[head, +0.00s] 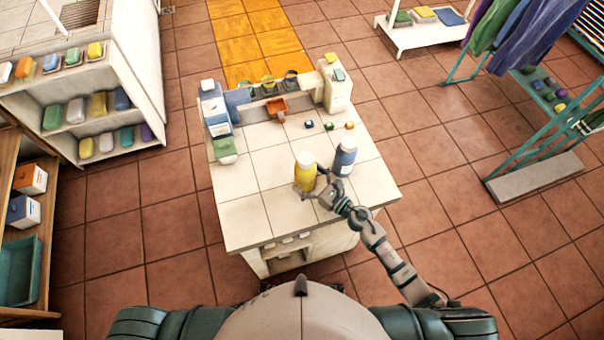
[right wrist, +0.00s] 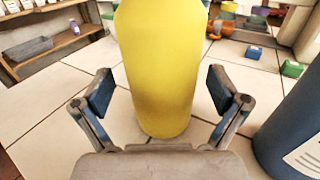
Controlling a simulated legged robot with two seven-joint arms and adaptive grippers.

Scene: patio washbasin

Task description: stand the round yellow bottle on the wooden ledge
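The round yellow bottle (head: 304,172) stands upright on the white tiled counter (head: 245,187), with a pale cap. My right gripper (head: 316,184) is beside it, on its right side. In the right wrist view the yellow bottle (right wrist: 160,65) appears between the two fingers of the right gripper (right wrist: 160,92), with a visible gap on each side. The fingers are open and not closed on it. The bottle's top is cut off in that view. My left gripper is not in view. A brown wooden shelf unit (head: 42,150) stands at the left; I cannot tell which part is the ledge.
A blue bottle (head: 345,157) stands close to the right of the gripper. Small coloured blocks (head: 309,125) and an orange item (head: 277,109) lie farther back. A white shelf (head: 60,98) holds several items at upper left. Tiled floor separates it from the counter.

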